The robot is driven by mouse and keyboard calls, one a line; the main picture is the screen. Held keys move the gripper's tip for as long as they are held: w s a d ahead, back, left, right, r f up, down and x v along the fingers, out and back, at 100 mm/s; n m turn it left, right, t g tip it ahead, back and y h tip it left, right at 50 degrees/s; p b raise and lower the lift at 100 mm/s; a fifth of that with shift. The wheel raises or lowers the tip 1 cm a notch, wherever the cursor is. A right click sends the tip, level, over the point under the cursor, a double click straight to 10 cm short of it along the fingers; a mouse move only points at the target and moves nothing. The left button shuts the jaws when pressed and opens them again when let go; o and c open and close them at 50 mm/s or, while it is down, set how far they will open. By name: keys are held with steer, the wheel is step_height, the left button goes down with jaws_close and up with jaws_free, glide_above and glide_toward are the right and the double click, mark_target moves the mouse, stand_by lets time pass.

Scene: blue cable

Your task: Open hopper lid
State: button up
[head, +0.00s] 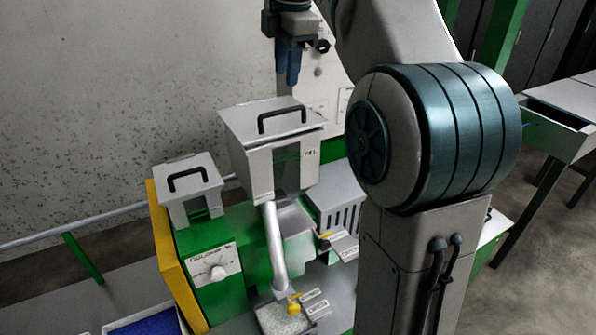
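A large grey hopper (262,165) stands on the green machine near the middle of the head view. Its flat lid (245,117) lies closed on top and carries a black bar handle (282,113). A smaller grey box (188,205) to the left also has a closed lid with a black handle (188,178). My gripper (290,78) hangs above and behind the large hopper's handle in the picture, with blue fingers pointing down. It appears apart from the handle. The fingers overlap from this angle, so their opening cannot be told. Nothing shows between them.
The green machine (258,235) has a dial (217,272) on its front. A slanted pipe (275,245) runs down to a tray of pale pellets (283,319) beside a yellow valve (294,306). A speckled wall (110,110) stands behind. My arm covers much of the right side.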

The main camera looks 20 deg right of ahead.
steer(key=s+f+m+b, duration=0.3)
steer(key=s+f+m, duration=0.1)
steer(key=f, duration=0.4)
steer(key=s+a+f+m+b, duration=0.1)
steer(key=s+f+m+b, duration=0.2)
steer(key=s+f+m, duration=0.2)
step_height(320, 180, down, 4)
steer(key=shift+f+m+h, duration=0.25)
steer(key=shift+m+h, duration=0.05)
steer(key=shift+m, duration=0.9)
steer(key=s+f+m, duration=0.9)
steer(key=s+f, duration=0.4)
steer(key=f, duration=0.2)
steer(key=m+h+p, duration=0.4)
steer(key=m+p, duration=0.2)
steer(key=m, duration=1)
glide_toward(269, 115)
steer(key=shift+t, duration=0.3)
steer(key=x, duration=0.8)
steer(key=shift+s+d+f+b, duration=0.1)
steer(key=shift+s+f+b, duration=0.1)
steer(key=shift+f+b, duration=0.15)
steer(key=shift+c, duration=0.3)
